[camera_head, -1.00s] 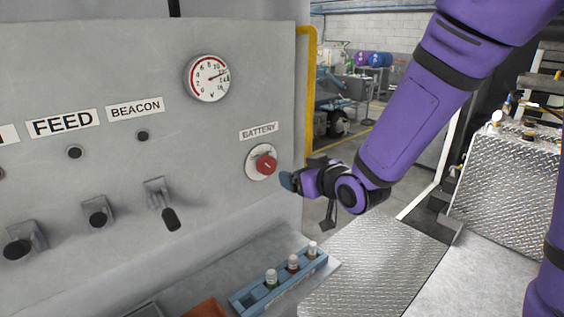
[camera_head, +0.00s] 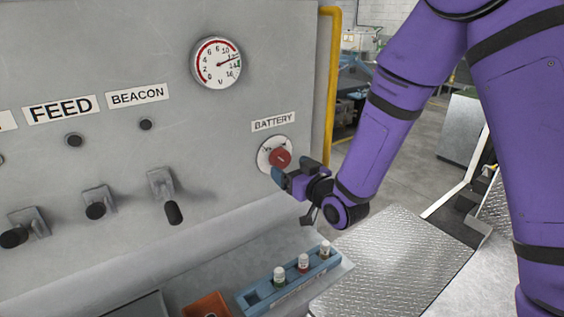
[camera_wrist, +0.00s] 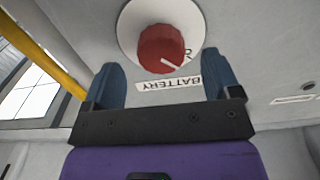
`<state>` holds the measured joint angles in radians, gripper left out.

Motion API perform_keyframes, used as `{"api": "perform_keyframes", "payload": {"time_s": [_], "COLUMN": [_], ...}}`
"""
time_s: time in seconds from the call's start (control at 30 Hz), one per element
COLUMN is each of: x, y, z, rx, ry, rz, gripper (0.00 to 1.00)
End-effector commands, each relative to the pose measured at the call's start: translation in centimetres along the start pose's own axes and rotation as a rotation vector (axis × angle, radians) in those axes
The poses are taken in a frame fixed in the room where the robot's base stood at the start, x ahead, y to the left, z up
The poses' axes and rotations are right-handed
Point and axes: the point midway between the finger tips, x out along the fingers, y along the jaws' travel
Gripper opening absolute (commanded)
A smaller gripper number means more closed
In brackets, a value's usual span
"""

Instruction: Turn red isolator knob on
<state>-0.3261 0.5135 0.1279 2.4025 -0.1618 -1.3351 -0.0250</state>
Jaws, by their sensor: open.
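The red isolator knob (camera_head: 280,157) sits on a round white plate (camera_head: 265,153) under the BATTERY label (camera_head: 273,123) on the grey panel. In the wrist view the red knob (camera_wrist: 161,49) shows a white pointer line slanting toward its lower right edge. My gripper (camera_head: 285,176) is just below and in front of the knob in the head view. In the wrist view my open gripper (camera_wrist: 160,82) has its two blue fingers either side of the knob's line, with the knob beyond the tips. I cannot tell whether a finger touches it.
A gauge (camera_head: 217,62) is above on the panel. Levers, including one below BEACON (camera_head: 171,212), are to the left. A blue rack (camera_head: 247,297) with small bottles stands on the ledge below. A yellow rail (camera_head: 331,90) runs along the panel's right edge.

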Motion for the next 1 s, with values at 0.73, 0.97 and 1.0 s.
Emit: {"api": "perform_keyframes", "payload": {"time_s": [0.73,0.97,1.0], "x": [4.7,4.7,4.7], "y": [0.1,0.1,0.1], "z": [0.0,0.0,0.0], "rx": [0.000,0.000,0.000], "ry": [0.000,0.000,0.000], "rz": [0.001,0.001,0.001], "gripper": [0.76,0.34,0.34]}}
